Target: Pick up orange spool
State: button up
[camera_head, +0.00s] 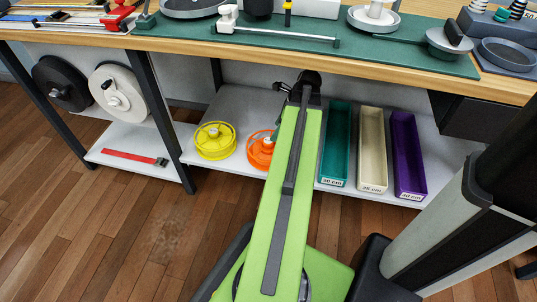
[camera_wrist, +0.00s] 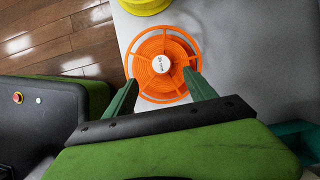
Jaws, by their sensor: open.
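The orange spool (camera_head: 261,150) lies flat on the lower grey shelf (camera_head: 240,110), partly hidden behind my green arm in the head view. In the wrist view the orange spool (camera_wrist: 154,77) shows its spoked rim and white centre hub. My gripper (camera_wrist: 160,85) is open, with its two dark green fingers apart at the near side of the spool. The fingertips overlap the spool's lower edge in the picture; I cannot tell whether they touch it. Nothing shows between the fingers except the spool and shelf.
A yellow spool (camera_head: 215,140) lies left of the orange one. Teal (camera_head: 335,145), cream (camera_head: 372,150) and purple (camera_head: 408,157) bins stand to the right. The workbench top (camera_head: 400,62) overhangs the shelf, and a dark bench leg (camera_head: 160,110) stands left.

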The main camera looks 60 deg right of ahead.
aim_at(269, 141)
jog(key=b+x, duration=0.1)
jog(key=x, duration=0.1)
jog(key=shift+f, duration=0.4)
jog(key=shift+w+f, duration=0.15)
jog(key=b+x, duration=0.5)
jog(key=shift+w+d, duration=0.1)
grip_shut()
